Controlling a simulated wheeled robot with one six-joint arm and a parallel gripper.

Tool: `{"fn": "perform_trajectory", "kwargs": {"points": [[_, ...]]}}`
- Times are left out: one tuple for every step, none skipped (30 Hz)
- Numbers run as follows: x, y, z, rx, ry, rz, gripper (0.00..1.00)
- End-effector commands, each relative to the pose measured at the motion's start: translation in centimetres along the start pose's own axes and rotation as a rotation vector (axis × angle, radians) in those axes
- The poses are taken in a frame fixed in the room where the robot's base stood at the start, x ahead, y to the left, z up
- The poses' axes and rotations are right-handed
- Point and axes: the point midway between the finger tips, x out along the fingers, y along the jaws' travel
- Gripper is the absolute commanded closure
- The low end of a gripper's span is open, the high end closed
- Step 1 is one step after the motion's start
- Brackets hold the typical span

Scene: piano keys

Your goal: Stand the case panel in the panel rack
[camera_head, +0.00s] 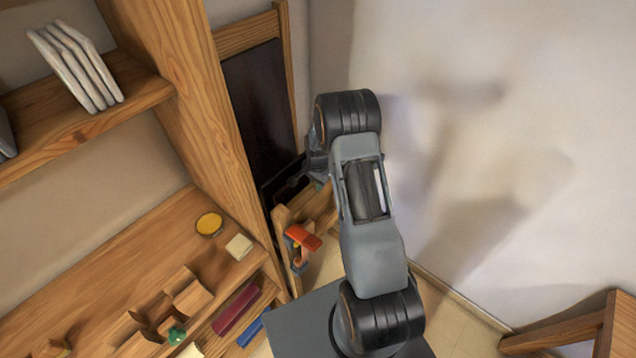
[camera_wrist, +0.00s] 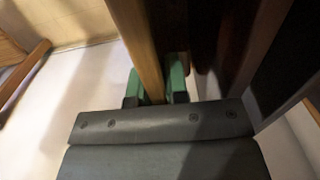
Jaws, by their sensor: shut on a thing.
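A tall dark panel (camera_head: 262,100), which I take to be the case panel, stands upright at a slight tilt in the head view. A light wooden frame (camera_head: 248,36), possibly the panel rack, shows along its top and right side. My gripper (camera_head: 292,182) is at the panel's lower right, partly hidden by my own wrist. In the wrist view my gripper's green fingers (camera_wrist: 157,88) are shut on a tan wooden edge (camera_wrist: 143,50), which seems to belong to the panel. Dark surfaces lie just right of that edge. Whether the panel's bottom rests in the rack is hidden.
A wooden shelf unit (camera_head: 195,90) stands close on the left, holding white boards (camera_head: 75,65). A bench (camera_head: 110,260) below carries a yellow disc (camera_head: 209,224) and wooden blocks. A red-handled clamp-like tool (camera_head: 303,237) is below my gripper. The wall is on the right.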

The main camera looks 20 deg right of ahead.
Motion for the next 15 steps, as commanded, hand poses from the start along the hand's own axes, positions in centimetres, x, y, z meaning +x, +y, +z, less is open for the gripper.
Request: {"fn": "perform_trajectory", "kwargs": {"points": [[0.11, -0.06, -0.04, 0.0, 0.001, -0.002, 1.0], [0.16, -0.06, -0.04, 0.0, 0.001, -0.002, 1.0], [0.24, -0.05, -0.05, 0.0, 0.001, -0.002, 1.0], [0.3, -0.06, -0.05, 0.0, 0.001, -0.002, 1.0], [0.35, -0.06, -0.04, 0.0, 0.001, -0.002, 1.0], [0.43, -0.06, -0.04, 0.0, 0.001, -0.002, 1.0], [0.31, -0.06, -0.05, 0.0, 0.001, -0.002, 0.82], [0.29, -0.06, -0.05, 0.0, 0.001, -0.002, 0.8], [0.3, -0.05, -0.04, 0.0, 0.001, -0.002, 0.76], [0.3, -0.05, -0.04, 0.0, 0.001, -0.001, 0.73], [0.31, -0.04, -0.03, 0.0, 0.001, -0.001, 0.7], [0.32, -0.04, -0.03, 0.0, 0.001, -0.001, 0.66], [0.32, -0.04, -0.02, 0.0, 0.001, -0.001, 0.63], [0.33, -0.03, -0.02, 0.0, 0.001, -0.001, 0.6], [0.34, -0.03, -0.01, 0.0, 0.001, -0.001, 0.57]]}}
